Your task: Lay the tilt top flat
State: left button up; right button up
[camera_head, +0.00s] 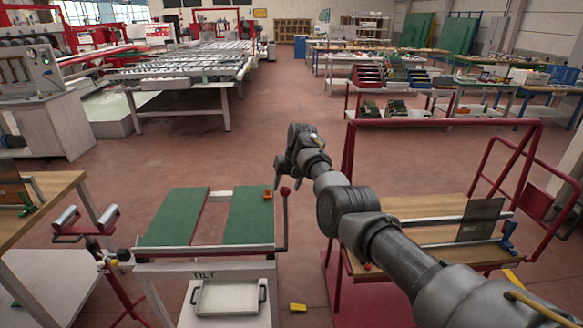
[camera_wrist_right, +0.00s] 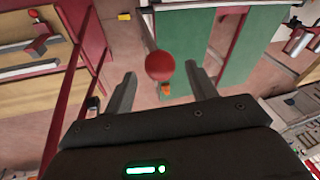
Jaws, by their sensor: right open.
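The tilt table, marked "TILT" on its front, has a top with two green panels, the left one (camera_head: 175,216) and the right one (camera_head: 250,215). I cannot tell for sure whether the top is level or slightly tilted. A lever (camera_head: 286,222) with a red ball knob (camera_head: 285,191) stands upright at its right edge. My right gripper (camera_head: 287,182) is open just above the knob. In the wrist view the knob (camera_wrist_right: 160,66) shows between the two fingertips (camera_wrist_right: 160,72), with no visible contact. My left gripper is not in view.
A white tray (camera_head: 228,298) sits below the top. A yellow block (camera_head: 297,307) lies low beside the table. A red-framed cart (camera_head: 345,150) stands to the right, a wooden bench (camera_head: 50,190) to the left. The floor behind is clear.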

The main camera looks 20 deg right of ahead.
jog(key=b+v, duration=0.2)
jog(key=v, duration=0.5)
dwell(0.3)
